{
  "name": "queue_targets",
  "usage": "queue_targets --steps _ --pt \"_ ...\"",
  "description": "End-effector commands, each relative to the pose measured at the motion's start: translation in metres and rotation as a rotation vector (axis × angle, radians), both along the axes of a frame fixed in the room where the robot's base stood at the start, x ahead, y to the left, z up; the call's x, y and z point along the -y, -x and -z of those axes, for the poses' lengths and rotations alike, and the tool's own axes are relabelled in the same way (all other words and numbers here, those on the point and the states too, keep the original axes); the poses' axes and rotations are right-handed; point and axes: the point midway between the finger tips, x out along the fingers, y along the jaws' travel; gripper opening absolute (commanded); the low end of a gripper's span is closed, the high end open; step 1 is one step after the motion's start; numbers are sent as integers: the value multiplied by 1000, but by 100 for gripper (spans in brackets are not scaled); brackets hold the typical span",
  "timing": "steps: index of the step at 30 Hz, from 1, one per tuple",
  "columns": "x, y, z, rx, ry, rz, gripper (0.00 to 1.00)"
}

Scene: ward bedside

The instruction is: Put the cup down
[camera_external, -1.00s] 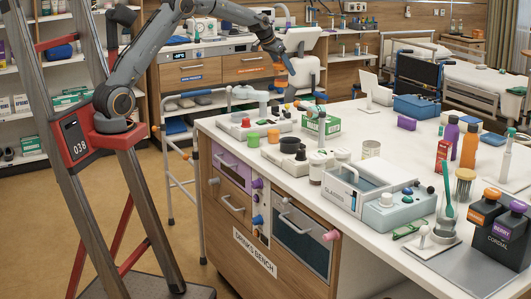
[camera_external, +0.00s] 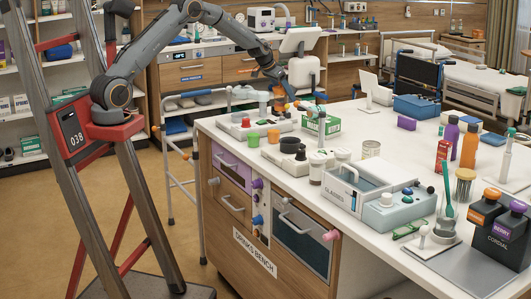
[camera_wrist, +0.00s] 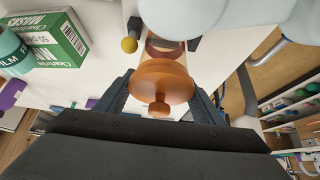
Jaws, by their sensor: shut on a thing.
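The cup (camera_wrist: 163,82) is an orange-brown round piece with a small knob on the side nearest the wrist camera. My gripper (camera_wrist: 160,95) has one dark finger on each side of it and is shut on it. In the outside view my gripper (camera_external: 283,98) points down at the far left end of the bench. There the cup is small and mostly hidden, so I cannot tell whether it touches the white top. A brown ring (camera_wrist: 165,48) shows just beyond the cup in the wrist view.
A green-and-white box (camera_wrist: 60,38) stands close by; it also shows in the outside view (camera_external: 316,126). A pale rounded object (camera_wrist: 230,18) is near the fingers.

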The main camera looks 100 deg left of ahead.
Motion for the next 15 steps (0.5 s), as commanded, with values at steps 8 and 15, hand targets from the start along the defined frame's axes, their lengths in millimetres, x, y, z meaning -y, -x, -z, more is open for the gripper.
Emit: queue_targets --steps 8,15 --pt "0 0 4 0 0 -1 39" --pt "0 0 9 0 0 -1 67"
